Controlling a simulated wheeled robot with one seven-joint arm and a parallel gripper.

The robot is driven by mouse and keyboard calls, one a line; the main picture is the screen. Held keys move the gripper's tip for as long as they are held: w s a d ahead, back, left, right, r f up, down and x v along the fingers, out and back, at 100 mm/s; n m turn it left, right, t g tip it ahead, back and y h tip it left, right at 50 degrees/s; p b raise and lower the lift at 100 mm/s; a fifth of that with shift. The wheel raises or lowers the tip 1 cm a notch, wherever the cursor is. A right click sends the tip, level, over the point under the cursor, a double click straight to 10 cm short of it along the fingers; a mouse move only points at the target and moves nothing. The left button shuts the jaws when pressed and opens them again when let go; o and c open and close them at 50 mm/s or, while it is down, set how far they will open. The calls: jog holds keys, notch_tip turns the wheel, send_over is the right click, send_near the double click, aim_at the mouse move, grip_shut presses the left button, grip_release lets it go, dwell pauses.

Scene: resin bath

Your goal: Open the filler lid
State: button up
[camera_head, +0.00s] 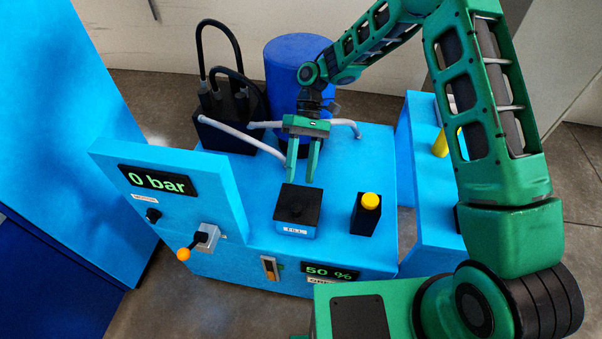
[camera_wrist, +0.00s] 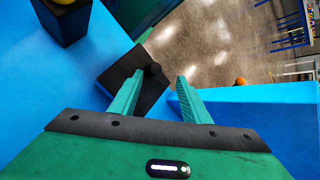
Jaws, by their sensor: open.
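My gripper (camera_head: 304,179) is open and empty, fingers pointing down, above and behind the lid in the head view. I see no contact with the lid.
A black post with a yellow button (camera_head: 371,201) stands right of the lid. A panel reading 0 bar (camera_head: 158,181) rises at left, with an orange-tipped lever (camera_head: 184,254). A blue cylinder (camera_head: 293,75) and pale pipes (camera_head: 225,135) stand behind. A 50 % display (camera_head: 331,271) is in front.

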jog(key=s+a+r, duration=0.7)
jog(key=s+r, duration=0.1)
jog(key=r, duration=0.1)
jog(key=shift+s+a+r, duration=0.15)
jog(key=shift+s+a, duration=0.15)
jog(key=shift+s, duration=0.05)
